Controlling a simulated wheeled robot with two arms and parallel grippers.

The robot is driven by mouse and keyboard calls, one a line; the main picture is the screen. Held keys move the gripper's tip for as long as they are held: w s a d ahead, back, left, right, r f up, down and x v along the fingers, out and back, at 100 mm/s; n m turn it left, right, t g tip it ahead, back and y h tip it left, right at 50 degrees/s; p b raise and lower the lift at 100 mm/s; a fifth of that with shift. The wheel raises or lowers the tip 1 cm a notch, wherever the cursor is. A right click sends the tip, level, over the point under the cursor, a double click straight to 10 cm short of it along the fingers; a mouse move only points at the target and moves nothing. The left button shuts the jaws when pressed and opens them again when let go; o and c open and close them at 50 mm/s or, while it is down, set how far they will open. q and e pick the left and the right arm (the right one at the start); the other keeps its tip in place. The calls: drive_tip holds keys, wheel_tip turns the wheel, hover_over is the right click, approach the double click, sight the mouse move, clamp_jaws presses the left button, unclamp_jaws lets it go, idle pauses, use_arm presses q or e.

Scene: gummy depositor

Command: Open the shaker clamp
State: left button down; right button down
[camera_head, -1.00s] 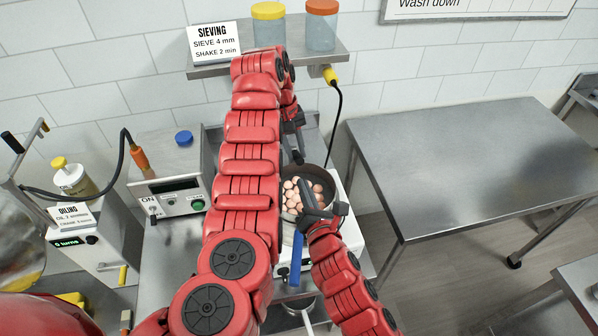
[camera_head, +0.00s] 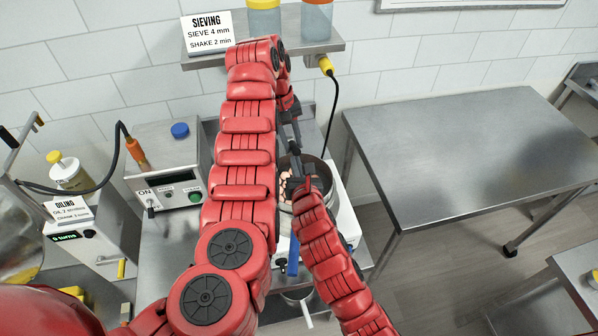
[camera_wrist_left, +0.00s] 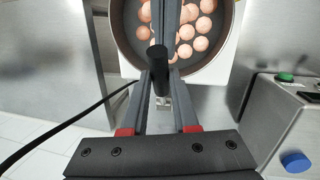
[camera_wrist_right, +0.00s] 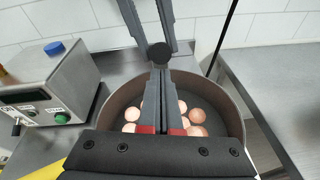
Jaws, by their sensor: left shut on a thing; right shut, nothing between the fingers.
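The shaker (camera_head: 336,212) is a white unit under a round grey pan (camera_head: 327,176) that holds several pinkish balls. A dark upright knob (camera_wrist_left: 158,72), probably the clamp's, stands at the pan's rim between my left gripper's (camera_wrist_left: 160,92) fingers, which are shut on it. Its round black end also shows in the right wrist view (camera_wrist_right: 160,53). My right gripper (camera_wrist_right: 160,75) is shut and empty, with its fingertips over the pan, close to the knob; I cannot tell if they touch it. In the head view my arms hide much of the clamp and pan.
A control box (camera_head: 165,175) with a green button and blue cap stands left of the shaker. A shelf (camera_head: 330,47) with jars and a sieving sign hangs above. A black cable (camera_head: 335,115) runs down from it. An empty steel table (camera_head: 450,150) stands to the right.

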use_arm(q)
drive_tip(key=shift+w+r, duration=0.1)
use_arm(e)
drive_tip(key=shift+w+a+f, duration=0.1)
drive_tip(key=shift+w+f, duration=0.05)
drive_tip(key=shift+w, duration=0.2)
